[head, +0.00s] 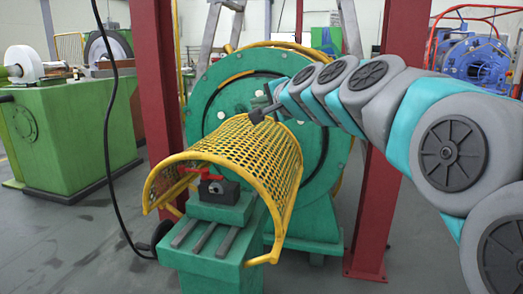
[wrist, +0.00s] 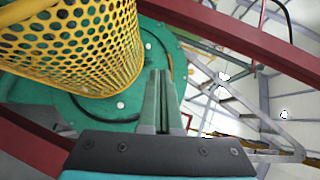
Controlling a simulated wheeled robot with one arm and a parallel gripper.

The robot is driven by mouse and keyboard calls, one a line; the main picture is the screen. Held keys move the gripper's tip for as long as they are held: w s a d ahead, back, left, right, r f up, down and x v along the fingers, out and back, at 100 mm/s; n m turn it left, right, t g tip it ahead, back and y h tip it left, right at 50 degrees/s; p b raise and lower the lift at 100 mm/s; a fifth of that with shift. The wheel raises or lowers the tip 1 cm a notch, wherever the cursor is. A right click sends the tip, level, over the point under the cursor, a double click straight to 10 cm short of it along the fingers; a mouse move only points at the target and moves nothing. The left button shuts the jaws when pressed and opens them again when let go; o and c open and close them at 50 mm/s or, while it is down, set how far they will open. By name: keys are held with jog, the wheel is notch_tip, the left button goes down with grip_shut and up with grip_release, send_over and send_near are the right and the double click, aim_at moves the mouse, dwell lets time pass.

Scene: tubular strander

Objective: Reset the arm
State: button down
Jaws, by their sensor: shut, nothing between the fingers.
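My gripper (head: 264,114) is at the end of my arm, which reaches in from the right in the head view. It is just above the top of the yellow perforated guard (head: 250,158), in front of the round green machine plate (head: 222,90). I cannot tell whether it touches the guard. In the wrist view the two fingers of my gripper (wrist: 161,88) are together with nothing between them. The yellow guard (wrist: 80,45) fills the upper left there, with the green plate (wrist: 100,118) behind it.
A green pedestal with a red-handled black block (head: 219,187) stands under the guard's front. Red posts (head: 158,90) (head: 385,190) flank the machine. A black cable (head: 108,140) hangs at left. A green machine (head: 70,140) stands further left. Grey floor (head: 430,250) is open at lower right.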

jog(key=s+d+f+n+g+h, duration=0.1)
jog(key=s+d+f+n+g, duration=0.2)
jog(key=s+f, duration=0.75)
jog(key=s+f+n+g+h, duration=0.3)
jog(key=s+f, duration=0.4)
jog(key=f, duration=0.6)
jog(key=s+d+f+n+g+h, duration=0.1)
jog(key=s+d+f+g, duration=0.2)
jog(key=s, duration=0.6)
jog(key=s+d+f+n+g+h, duration=0.1)
jog(key=s+d+f+g, duration=0.2)
jog(key=s+d+f, duration=0.2)
jog(key=s+d+f+n+g+h, duration=0.1)
jog(key=s+d+f+g, duration=0.2)
jog(key=s+f, duration=0.4)
jog(key=s+d, duration=0.1)
jog(key=s, duration=0.5)
jog(key=shift+d+f+n, duration=0.2)
jog(key=shift+d+n, duration=0.1)
jog(key=shift+d, duration=0.05)
jog(key=shift+s, duration=0.1)
